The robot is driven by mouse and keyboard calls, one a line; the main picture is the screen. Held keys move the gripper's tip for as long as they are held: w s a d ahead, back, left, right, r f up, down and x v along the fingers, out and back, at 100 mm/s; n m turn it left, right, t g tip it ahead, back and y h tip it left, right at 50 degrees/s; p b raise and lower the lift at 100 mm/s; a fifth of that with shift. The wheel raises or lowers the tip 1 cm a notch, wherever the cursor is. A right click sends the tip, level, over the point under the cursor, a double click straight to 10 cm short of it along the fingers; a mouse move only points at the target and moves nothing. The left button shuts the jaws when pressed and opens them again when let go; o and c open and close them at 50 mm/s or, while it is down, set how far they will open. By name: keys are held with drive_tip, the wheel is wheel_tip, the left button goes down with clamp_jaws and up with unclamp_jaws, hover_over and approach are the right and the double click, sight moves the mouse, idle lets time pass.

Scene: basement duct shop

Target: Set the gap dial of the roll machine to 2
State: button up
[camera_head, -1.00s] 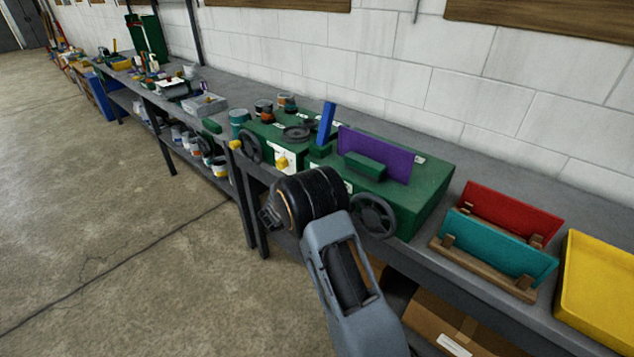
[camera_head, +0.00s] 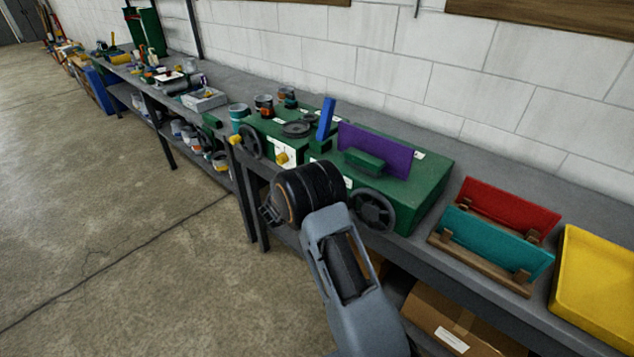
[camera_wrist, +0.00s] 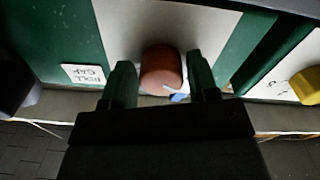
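The orange-red round dial (camera_wrist: 161,70) sits on a pale plate (camera_wrist: 150,25) on a green machine front in the wrist view. A small label reading "ROLL GAP" (camera_wrist: 85,75) appears upside down beside it. My gripper (camera_wrist: 163,80) is open, with one finger on each side of the dial and a narrow gap showing at each. The dial's setting and numbers cannot be read. In the head view, the green roll machine (camera_head: 432,182) stands on the bench, and my gripper (camera_head: 269,212) is at its front. My wrist hides the dial there.
A dark handwheel (camera_head: 373,210) is on the machine's front, right of my wrist. A yellow knob (camera_head: 282,157) is on the neighbouring green machine; a yellow knob (camera_wrist: 306,86) also shows in the wrist view. Teal (camera_head: 497,243) and red plates stand on the right. Open floor lies left.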

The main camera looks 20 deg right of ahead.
drive_tip(key=shift+o, duration=1)
drive_tip(key=shift+r, duration=0.1)
drive_tip(key=shift+a, duration=0.15)
drive_tip(key=b+v, duration=0.2)
drive_tip(key=v, duration=1.1)
drive_tip(key=shift+s+a, duration=0.15)
drive_tip(key=shift+a, duration=0.1)
